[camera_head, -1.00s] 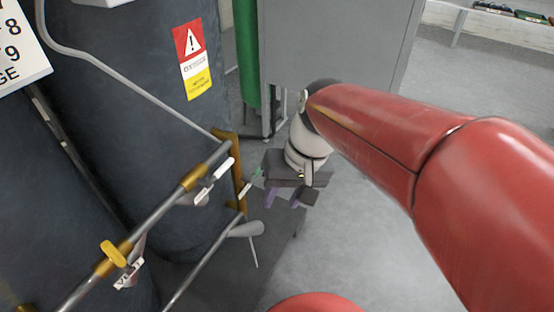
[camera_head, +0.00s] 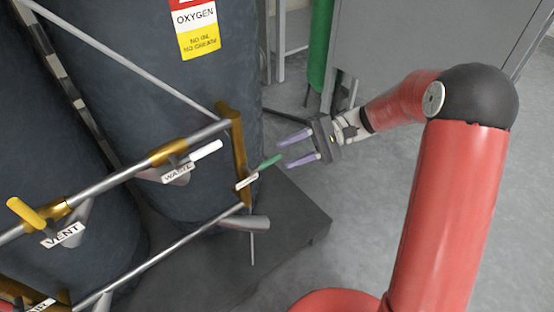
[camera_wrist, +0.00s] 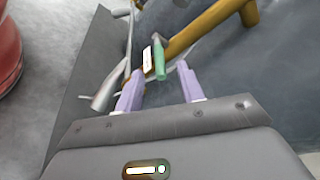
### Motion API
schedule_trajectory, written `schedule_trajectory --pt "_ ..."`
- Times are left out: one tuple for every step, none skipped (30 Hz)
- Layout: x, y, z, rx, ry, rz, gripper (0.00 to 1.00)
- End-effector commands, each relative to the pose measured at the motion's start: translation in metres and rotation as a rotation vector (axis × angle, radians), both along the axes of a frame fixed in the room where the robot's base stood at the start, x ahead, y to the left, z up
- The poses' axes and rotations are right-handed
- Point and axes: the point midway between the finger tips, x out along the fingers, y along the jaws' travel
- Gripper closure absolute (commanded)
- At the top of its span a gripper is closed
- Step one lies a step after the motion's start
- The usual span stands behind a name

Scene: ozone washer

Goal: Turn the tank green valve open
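The green valve handle (camera_head: 270,162) sticks out to the right from the brass pipe fitting (camera_head: 238,150) beside the dark tank (camera_head: 190,95), with a small white tag (camera_head: 247,181) by its base. My gripper (camera_head: 280,152) is open, its two purple fingers pointing left toward the handle. In the wrist view the green handle (camera_wrist: 160,60) shows ahead of and between the spread fingers (camera_wrist: 158,88). I see no clear contact, and the exact depth gap is hard to tell.
A white-handled valve (camera_head: 206,151) tagged WASTE and a yellow-handled valve (camera_head: 27,214) tagged VENT sit farther left on the pipe. A grey lever (camera_head: 245,223) is just below. A grey cabinet (camera_head: 430,45) stands behind my arm. Floor to the right is clear.

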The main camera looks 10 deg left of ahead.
Motion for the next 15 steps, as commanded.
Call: schedule_trajectory --pt "-0.006 0.007 -0.002 -0.001 0.002 0.005 0.62" --pt "-0.008 0.012 -0.004 -0.002 0.001 0.004 0.62" --pt "-0.011 0.018 -0.005 0.000 0.001 0.004 0.62" --pt "-0.014 0.022 -0.006 -0.001 0.001 0.003 0.62" --pt "-0.016 0.026 -0.007 -0.003 0.000 0.004 0.62" --pt "-0.019 0.031 -0.008 -0.003 0.000 0.004 0.62" --pt "-0.021 0.034 -0.009 -0.003 0.000 0.002 0.62" --pt "-0.023 0.037 -0.010 -0.003 0.000 0.002 0.62" --pt "-0.025 0.041 -0.011 -0.003 0.000 0.003 0.62" --pt "-0.027 0.043 -0.011 -0.004 -0.001 0.002 0.62" --pt "-0.028 0.045 -0.012 -0.004 -0.001 0.002 0.62" --pt "-0.029 0.047 -0.012 -0.004 -0.001 0.002 0.62" --pt "-0.029 0.048 -0.013 -0.003 -0.001 0.000 0.62" --pt "-0.030 0.049 -0.013 -0.003 -0.001 0.000 0.62" --pt "-0.030 0.050 -0.013 -0.003 -0.001 0.000 0.62"
